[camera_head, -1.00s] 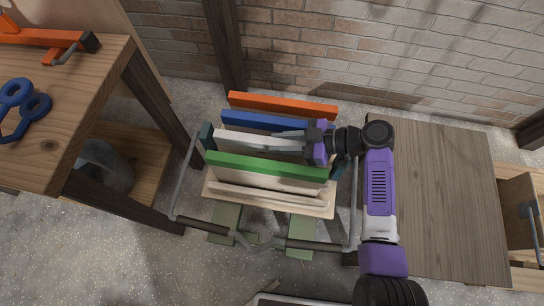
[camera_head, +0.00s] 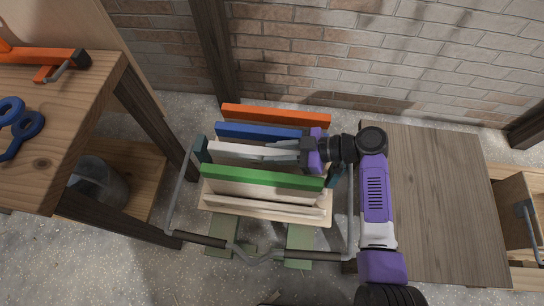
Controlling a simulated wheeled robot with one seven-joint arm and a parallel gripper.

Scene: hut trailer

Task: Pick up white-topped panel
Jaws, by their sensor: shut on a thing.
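The white-topped panel (camera_head: 232,149) stands on edge in a wooden rack (camera_head: 262,213), between the blue-topped panel (camera_head: 250,130) behind it and the green-topped panel (camera_head: 262,178) in front. My gripper (camera_head: 275,151) reaches in from the right over the white-topped panel. Its fingers lie along the panel's top edge and are shut on it. The right part of the white top is hidden by my gripper. The panel's lower part is hidden behind the green-topped panel.
An orange-topped panel (camera_head: 275,114) stands at the back of the rack. A wooden workbench (camera_head: 62,120) with an orange clamp (camera_head: 45,56) and blue-handled tool (camera_head: 18,125) is at left. A bare wooden table (camera_head: 436,205) is at right. A brick wall (camera_head: 380,60) closes the back.

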